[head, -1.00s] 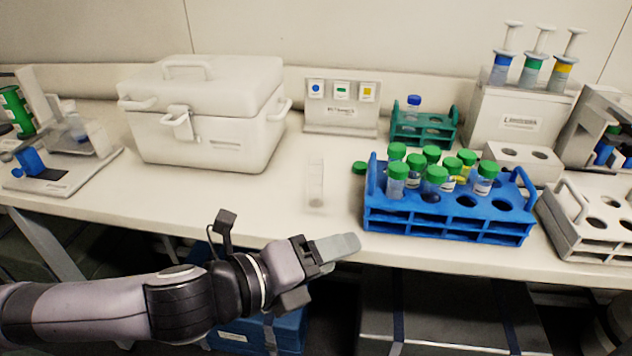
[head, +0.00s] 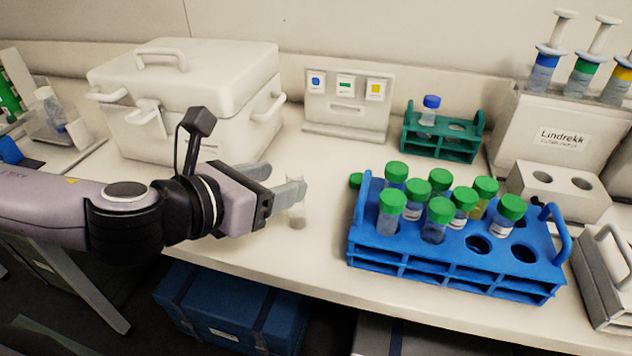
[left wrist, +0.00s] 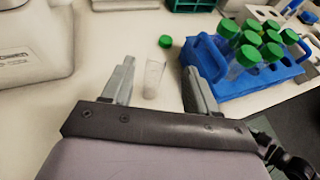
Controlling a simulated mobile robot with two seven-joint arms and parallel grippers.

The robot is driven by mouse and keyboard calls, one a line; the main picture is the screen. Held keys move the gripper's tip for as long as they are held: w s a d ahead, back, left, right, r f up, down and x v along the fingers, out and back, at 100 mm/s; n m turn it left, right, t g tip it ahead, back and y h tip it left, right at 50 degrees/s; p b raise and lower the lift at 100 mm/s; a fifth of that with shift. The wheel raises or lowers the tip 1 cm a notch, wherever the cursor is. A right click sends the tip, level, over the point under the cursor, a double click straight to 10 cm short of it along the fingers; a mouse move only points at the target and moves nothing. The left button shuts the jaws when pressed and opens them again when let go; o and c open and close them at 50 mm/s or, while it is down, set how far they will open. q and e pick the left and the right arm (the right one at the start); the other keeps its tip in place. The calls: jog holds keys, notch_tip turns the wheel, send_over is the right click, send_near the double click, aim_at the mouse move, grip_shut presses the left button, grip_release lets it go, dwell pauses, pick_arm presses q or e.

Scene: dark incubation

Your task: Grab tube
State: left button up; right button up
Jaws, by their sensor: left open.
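A clear, uncapped tube (head: 297,214) stands on the bench between the white box and the blue rack, partly hidden by my gripper in the head view. In the left wrist view the tube (left wrist: 153,79) shows ahead, between the two fingers. My left gripper (head: 281,180) is open and empty, its fingers just short of or beside the tube; I cannot tell if they touch it. The left gripper also shows in the wrist view (left wrist: 159,72). A green cap (head: 356,180) lies behind the tube, by the blue rack. My right gripper is not in view.
A blue rack (head: 455,282) with several green-capped tubes stands right of the tube. A white lidded box (head: 225,100) stands to the left. A green rack (head: 440,148) with a blue-capped bottle stands behind. The bench's front edge is close.

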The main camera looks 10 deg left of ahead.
aim_at(301, 176)
pick_arm(q)
jog(key=shift+w+d+f, duration=0.1)
jog(key=shift+w+d, duration=0.05)
jog(key=shift+w, duration=0.3)
jog(key=shift+a+f+x, duration=0.1)
jog(key=shift+f+x, duration=0.05)
jog(key=shift+x, duration=1.4)
jog(key=shift+a+f+x, duration=0.1)
jog(key=shift+f+x, duration=0.05)
jog(key=shift+x, duration=1.45)
jog(key=c, duration=1)
